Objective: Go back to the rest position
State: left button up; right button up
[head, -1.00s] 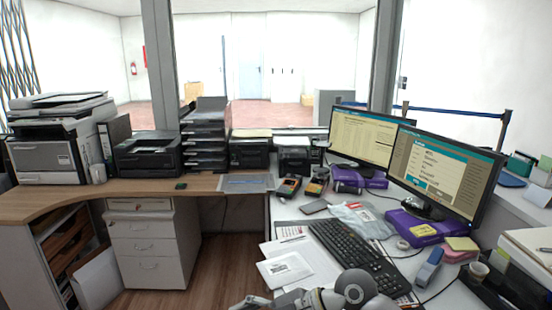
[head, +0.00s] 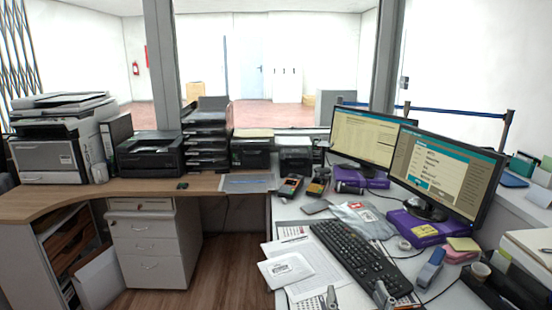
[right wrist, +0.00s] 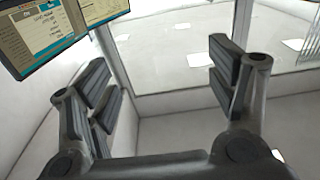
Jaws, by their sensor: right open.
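My right gripper (head: 356,295) shows only as two grey fingertips at the bottom edge of the head view, in front of the keyboard (head: 358,257). In the right wrist view my right gripper (right wrist: 160,78) is open, with its fingers wide apart and nothing between them. Behind the fingers there are pale walls, a window frame and part of a monitor (right wrist: 70,30). My left gripper is not in view.
Printers (head: 150,155) stand on the wooden counter (head: 45,203). Open floor (head: 235,250) lies left of the desk.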

jog(key=s+d+f+g, duration=0.1)
jog(key=s+f+g, duration=0.1)
jog(key=f, duration=0.2)
jog(key=s+d+f+g+h, duration=0.1)
jog(key=s+d+f+g, duration=0.1)
jog(key=s+f, duration=0.1)
jog(key=s+d+f+m+g+h, duration=0.1)
jog(key=s+d+f+g, duration=0.1)
jog(key=f, duration=0.4)
jog(key=shift+s+g, duration=0.3)
jog(key=shift+s, duration=0.35)
jog(key=s+f+n+g+y, duration=0.1)
jog(key=s+f+g, duration=0.35)
jog(key=s, duration=0.45)
jog(key=s+f+n+g, duration=0.1)
jog(key=s+f+g, duration=0.4)
jog(key=s, duration=0.4)
notch_tip(320, 180, down, 25)
jog(key=s+p, duration=0.2)
jog(key=s+d+f+g+p, duration=0.1)
jog(key=s+d+f, duration=0.1)
jog(key=s+f, duration=1.1)
jog(key=s, duration=0.3)
jog(key=shift+s+d+f+n, duration=0.15)
jog(key=shift+d+f+n, duration=0.1)
jog(key=shift+f+n, duration=0.1)
jog(key=shift+g, duration=0.25)
